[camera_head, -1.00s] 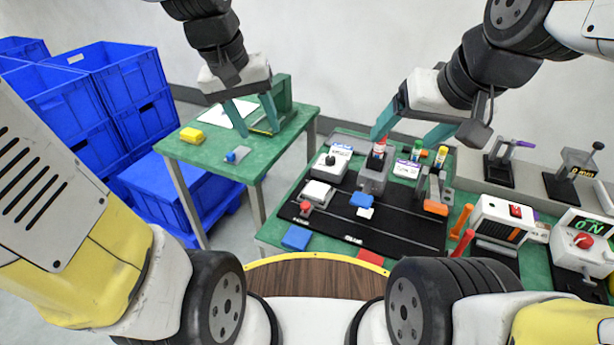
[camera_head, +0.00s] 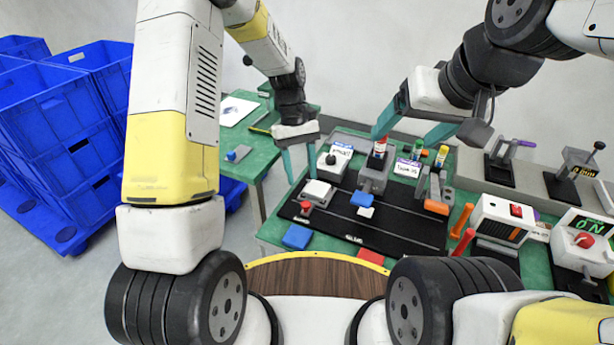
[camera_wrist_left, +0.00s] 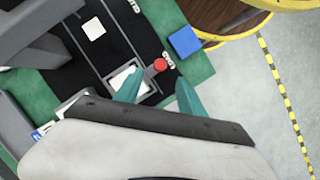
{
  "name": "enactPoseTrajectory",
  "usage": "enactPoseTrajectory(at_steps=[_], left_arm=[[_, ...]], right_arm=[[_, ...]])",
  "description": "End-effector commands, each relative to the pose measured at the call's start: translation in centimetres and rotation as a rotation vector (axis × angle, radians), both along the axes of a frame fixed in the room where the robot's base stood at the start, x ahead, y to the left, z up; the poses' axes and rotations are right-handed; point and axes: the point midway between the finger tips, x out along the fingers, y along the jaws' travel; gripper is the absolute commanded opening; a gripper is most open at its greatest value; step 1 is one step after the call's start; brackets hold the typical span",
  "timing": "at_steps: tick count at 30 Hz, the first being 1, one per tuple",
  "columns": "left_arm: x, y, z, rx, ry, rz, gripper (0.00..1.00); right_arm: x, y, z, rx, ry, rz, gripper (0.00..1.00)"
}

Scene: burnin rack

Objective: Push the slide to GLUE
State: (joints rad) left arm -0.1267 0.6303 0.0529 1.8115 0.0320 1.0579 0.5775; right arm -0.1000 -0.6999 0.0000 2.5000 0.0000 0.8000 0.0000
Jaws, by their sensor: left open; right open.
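A white slide plate (camera_head: 318,190) with a red knob (camera_head: 305,206) sits on the left side of the black board (camera_head: 400,232). In the left wrist view the plate (camera_wrist_left: 126,82) and red knob (camera_wrist_left: 160,65) lie near the fingers. Small white labels stand along the board's front edge; I cannot read them surely. My left gripper (camera_head: 302,170) is open, above and behind the plate; in the wrist view its fingers (camera_wrist_left: 158,90) point at the knob area, with nothing held. My right gripper (camera_head: 402,140) is open near the red-capped bottle (camera_head: 378,148); contact is unclear.
A blue block (camera_head: 297,237) and a red block (camera_head: 370,257) lie at the green table's front. Glue-like sticks (camera_head: 441,156) stand behind. A white device (camera_head: 502,222) is at right. Blue crates (camera_head: 60,120) stand at far left.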

Motion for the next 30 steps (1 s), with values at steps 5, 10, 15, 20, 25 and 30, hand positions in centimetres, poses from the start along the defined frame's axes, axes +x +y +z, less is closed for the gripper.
enactPoseTrajectory(at_steps=[5, 10, 15, 20, 25, 30], left_arm=[[-1.0, -0.3, -2.3, 0.000, 0.004, -0.001, 0.47], [-2.0, -0.7, -4.8, 0.000, 0.004, -0.002, 0.47], [-2.5, -1.0, -6.4, -0.001, 0.001, -0.001, 0.47], [-2.7, -1.1, -6.8, 0.000, 0.000, -0.001, 0.47], [-2.7, -1.0, -6.8, 0.000, 0.000, -0.001, 0.47], [-2.7, -1.1, -6.8, 0.000, 0.000, -0.001, 0.15]], right_arm=[[0.0, 0.0, 0.0, 0.000, 0.000, 0.000, 0.77], [0.0, 0.0, 0.0, 0.000, 0.000, 0.000, 0.77], [0.0, 0.0, 0.0, 0.000, 0.000, 0.000, 0.77], [0.0, 0.0, 0.0, 0.000, 0.000, 0.000, 0.77], [0.0, 0.0, 0.0, 0.000, 0.000, 0.000, 0.77], [0.0, 0.0, 0.0, 0.000, 0.000, 0.000, 0.77]])
